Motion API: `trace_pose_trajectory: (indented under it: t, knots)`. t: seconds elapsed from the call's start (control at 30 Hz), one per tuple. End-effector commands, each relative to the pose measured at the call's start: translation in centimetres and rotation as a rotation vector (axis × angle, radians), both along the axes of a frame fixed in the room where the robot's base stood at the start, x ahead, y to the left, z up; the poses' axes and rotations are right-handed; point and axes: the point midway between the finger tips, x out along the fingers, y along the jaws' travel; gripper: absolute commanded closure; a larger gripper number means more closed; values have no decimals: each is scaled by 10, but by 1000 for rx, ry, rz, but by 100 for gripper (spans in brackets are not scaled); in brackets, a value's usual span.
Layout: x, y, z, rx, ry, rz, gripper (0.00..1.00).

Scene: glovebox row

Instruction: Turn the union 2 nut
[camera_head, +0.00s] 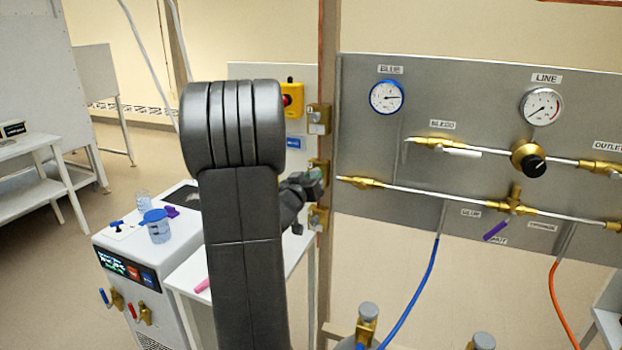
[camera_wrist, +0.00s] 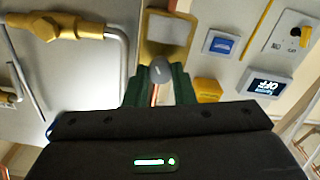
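My gripper (camera_wrist: 160,82) has its two green fingers apart on either side of a rounded grey knob. I cannot tell whether they touch it. In the head view my gripper (camera_head: 314,184) is at the middle one of three brass fittings (camera_head: 319,165) along the copper post, partly hidden by my dark arm. Brass hex fittings sit on the panel's pipes, one at the left end of the lower pipe (camera_head: 362,182) and one on the upper pipe (camera_head: 436,143). The wrist view shows a brass fitting (camera_wrist: 66,27) at upper left. No label naming union 2 is readable.
The grey panel (camera_head: 480,110) carries a blue gauge (camera_head: 386,97), a line gauge (camera_head: 541,107) and a black knob (camera_head: 534,163). A white unit (camera_head: 135,265) with a jar stands at left. Hoses hang below the panel.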

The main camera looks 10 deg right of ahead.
Motion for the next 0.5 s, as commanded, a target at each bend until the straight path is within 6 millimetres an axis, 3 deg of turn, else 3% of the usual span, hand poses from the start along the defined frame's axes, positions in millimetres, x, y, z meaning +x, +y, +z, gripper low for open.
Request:
trace_pose_trajectory:
  t: [0.5]
  knots:
    - [0, 0, -3, 125, -85, 0, 100]
